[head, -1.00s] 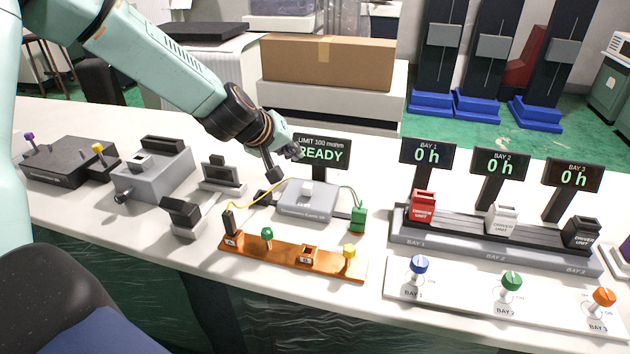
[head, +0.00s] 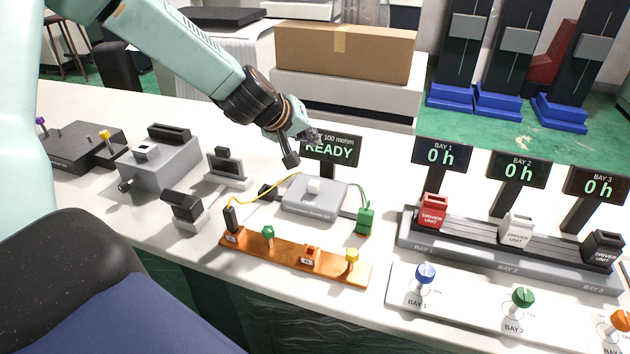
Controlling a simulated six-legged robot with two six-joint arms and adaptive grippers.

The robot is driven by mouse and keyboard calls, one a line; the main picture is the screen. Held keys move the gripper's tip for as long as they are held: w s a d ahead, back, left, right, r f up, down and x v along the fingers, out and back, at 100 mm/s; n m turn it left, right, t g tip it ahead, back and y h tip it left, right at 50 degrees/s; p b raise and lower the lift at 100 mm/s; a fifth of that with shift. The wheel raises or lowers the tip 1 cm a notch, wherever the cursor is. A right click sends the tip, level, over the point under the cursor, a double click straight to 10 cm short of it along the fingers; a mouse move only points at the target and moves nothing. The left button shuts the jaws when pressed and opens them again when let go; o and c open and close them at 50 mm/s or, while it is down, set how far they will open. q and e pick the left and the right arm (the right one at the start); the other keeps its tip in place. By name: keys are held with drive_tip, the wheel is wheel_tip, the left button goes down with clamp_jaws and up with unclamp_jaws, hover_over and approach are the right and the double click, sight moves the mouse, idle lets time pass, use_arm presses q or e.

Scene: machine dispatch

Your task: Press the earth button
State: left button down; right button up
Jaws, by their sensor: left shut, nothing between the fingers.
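The earth tester is a grey box (head: 312,203) in the middle of the table, with a raised white button (head: 314,186) on its top. Its dark display (head: 333,151) stands behind it and reads READY, with a limit line partly covered by my gripper. My left gripper (head: 301,148) is shut and empty, above and behind the button and apart from it in the picture. A yellow lead runs from the tester to a black clip (head: 230,217) on the copper-coloured bar (head: 285,258). A green lead runs to a green clip (head: 366,219). My right gripper is out of view.
Grey devices (head: 160,170) stand on the left of the table. On the right, a rail (head: 409,232) holds red, white and black driver units below bay displays reading 0 h. A panel (head: 455,304) with coloured knobs lies in front. A cardboard box (head: 345,55) stands behind.

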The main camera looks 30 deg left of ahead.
use_arm(q)
drive_tip(key=b, duration=0.6)
hover_over(311, 184)
wheel_tip(311, 184, down, 6)
drive_tip(key=shift+w, duration=0.1)
drive_tip(key=shift+s+f+b, duration=0.2)
drive_tip(key=shift+f+b, duration=0.9)
drive_tip(key=shift+w+d+f+b, duration=0.1)
drive_tip(key=shift+f+b, duration=0.3)
drive_tip(key=shift+f, duration=0.05)
drive_tip(key=shift+w, duration=0.1)
drive_tip(key=shift+s+r, duration=0.1)
drive_tip(key=shift+s, duration=0.1)
drive_tip(key=shift+w, duration=0.15)
